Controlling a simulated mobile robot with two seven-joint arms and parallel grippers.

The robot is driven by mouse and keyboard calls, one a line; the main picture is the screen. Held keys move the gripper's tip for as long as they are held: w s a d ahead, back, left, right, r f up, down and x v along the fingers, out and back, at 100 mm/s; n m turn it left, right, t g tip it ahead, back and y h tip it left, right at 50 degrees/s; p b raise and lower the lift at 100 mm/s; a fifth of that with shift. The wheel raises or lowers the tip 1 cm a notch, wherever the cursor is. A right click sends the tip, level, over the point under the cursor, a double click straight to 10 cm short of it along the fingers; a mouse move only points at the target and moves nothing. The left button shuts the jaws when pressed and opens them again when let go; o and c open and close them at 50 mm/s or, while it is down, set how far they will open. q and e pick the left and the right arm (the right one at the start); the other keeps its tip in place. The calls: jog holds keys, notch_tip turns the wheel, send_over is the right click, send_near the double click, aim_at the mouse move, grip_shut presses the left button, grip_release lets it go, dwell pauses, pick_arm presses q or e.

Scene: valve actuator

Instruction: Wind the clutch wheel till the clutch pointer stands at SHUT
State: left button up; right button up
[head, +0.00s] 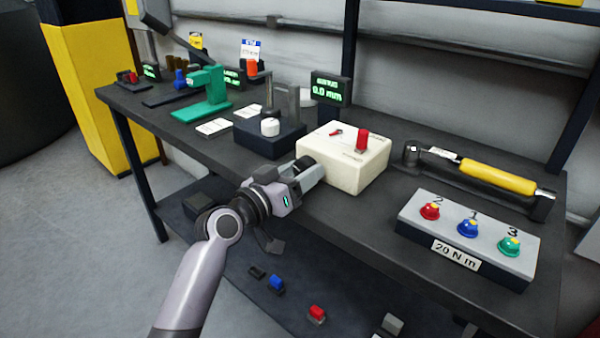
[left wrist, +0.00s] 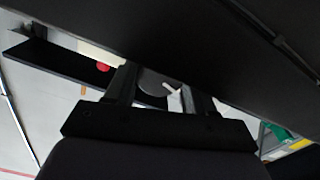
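A cream actuator box (head: 345,160) stands at the table's front edge. A small red pointer (head: 336,132) and an upright red knob (head: 361,140) are on its top; the lettering there is too small to read. My left gripper (head: 306,170) is at the box's left front side, around a dark round part that looks like the clutch wheel. In the left wrist view, a grey disc (left wrist: 158,86) with a white mark lies between the two separated fingers (left wrist: 160,92). I cannot tell whether they press on it. My right gripper is out of view.
A dark block with a white knob (head: 270,127) stands left of the box, below a "0.0 mm" display (head: 331,90). A yellow-handled tool (head: 490,177) and a "20 N m" panel (head: 465,240) with coloured knobs are to the right. Small blocks lie on the lower shelf.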

pick_arm(q)
jog(key=shift+f, duration=0.1)
jog(key=shift+m+b, duration=0.6)
jog(key=shift+m, duration=2.8)
jog(key=o, duration=1)
jog(key=shift+o, duration=0.2)
jog(key=v, duration=0.7)
